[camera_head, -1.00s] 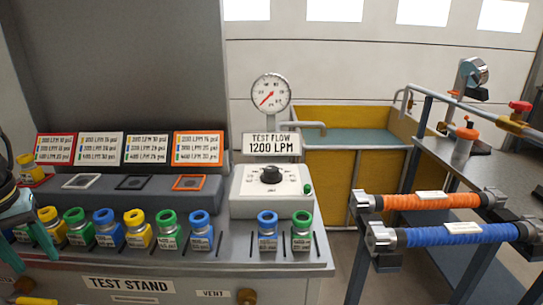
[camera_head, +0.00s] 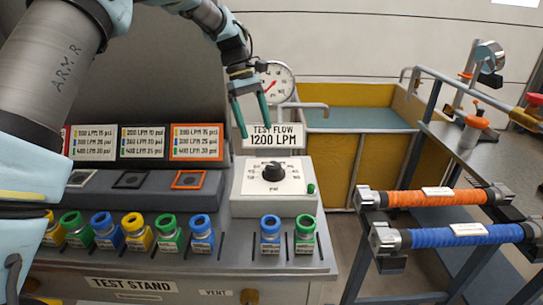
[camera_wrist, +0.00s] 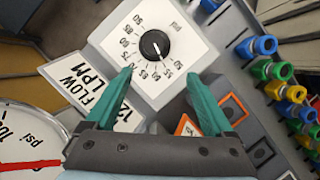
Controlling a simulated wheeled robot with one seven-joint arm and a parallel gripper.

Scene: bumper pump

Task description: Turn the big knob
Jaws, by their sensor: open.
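The big knob (camera_head: 273,171) is a round black knob with a white pointer line, on a white dial plate on top of a pale control box (camera_head: 275,204). In the wrist view the knob (camera_wrist: 154,45) sits in the middle of a ring of psi numbers, beyond my fingertips. My gripper (camera_head: 254,128) has two teal fingers pointing down, in front of the gauge and the flow sign, above and a little left of the knob. In the wrist view the gripper (camera_wrist: 160,73) is spread open with nothing between its fingers. It does not touch the knob.
A round gauge (camera_head: 273,82) and the "TEST FLOW 1200 LPM" sign (camera_head: 273,141) stand behind the box. A green button (camera_head: 311,188) is beside the dial. Several coloured fittings line the stand's front (camera_head: 180,283). Orange (camera_head: 437,198) and blue hoses (camera_head: 462,234) lie at right.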

